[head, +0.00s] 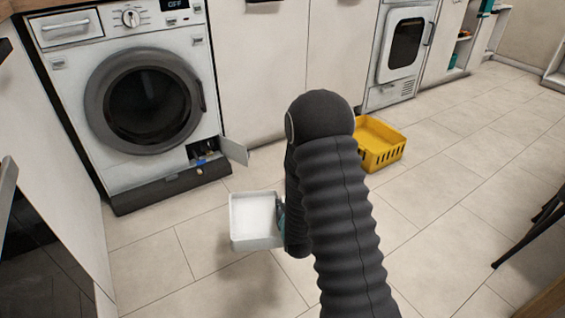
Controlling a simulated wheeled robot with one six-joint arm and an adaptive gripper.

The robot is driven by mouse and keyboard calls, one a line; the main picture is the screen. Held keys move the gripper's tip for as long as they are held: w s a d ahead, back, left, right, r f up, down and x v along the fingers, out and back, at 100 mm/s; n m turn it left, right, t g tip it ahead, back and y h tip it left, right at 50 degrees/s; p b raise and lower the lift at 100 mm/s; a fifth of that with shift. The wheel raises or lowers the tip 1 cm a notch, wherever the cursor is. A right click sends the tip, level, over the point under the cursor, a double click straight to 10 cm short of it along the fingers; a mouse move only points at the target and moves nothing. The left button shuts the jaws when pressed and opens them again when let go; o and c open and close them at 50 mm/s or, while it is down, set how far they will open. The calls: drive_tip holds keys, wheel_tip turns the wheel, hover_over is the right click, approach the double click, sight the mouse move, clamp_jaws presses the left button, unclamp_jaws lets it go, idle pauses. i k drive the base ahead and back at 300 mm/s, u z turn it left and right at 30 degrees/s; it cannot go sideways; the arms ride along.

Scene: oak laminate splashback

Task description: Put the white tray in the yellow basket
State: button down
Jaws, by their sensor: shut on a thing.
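The white tray (255,217) is a shallow rectangular tray left of my arm, in front of the washing machine. It looks held above the tiled floor, with a soft shadow below it. My gripper (280,216) is shut on the tray's right side; my dark ribbed arm hides most of the gripper. The yellow basket (384,158) stands on the floor behind and to the right of my arm. It has slotted sides, and my arm covers part of its left side. I see no object in the visible part of the basket.
A washing machine (146,100) stands at the left, its small lower flap (234,151) open toward the room. White cabinets (290,70) and another appliance (405,45) line the back. Dark legs of furniture (535,230) stand at the right edge. The tiled floor right of the basket is clear.

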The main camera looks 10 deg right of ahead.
sight(374, 148)
drive_tip(key=z, duration=1.5)
drive_tip(key=i, duration=1.9)
drive_tip(key=u, duration=2)
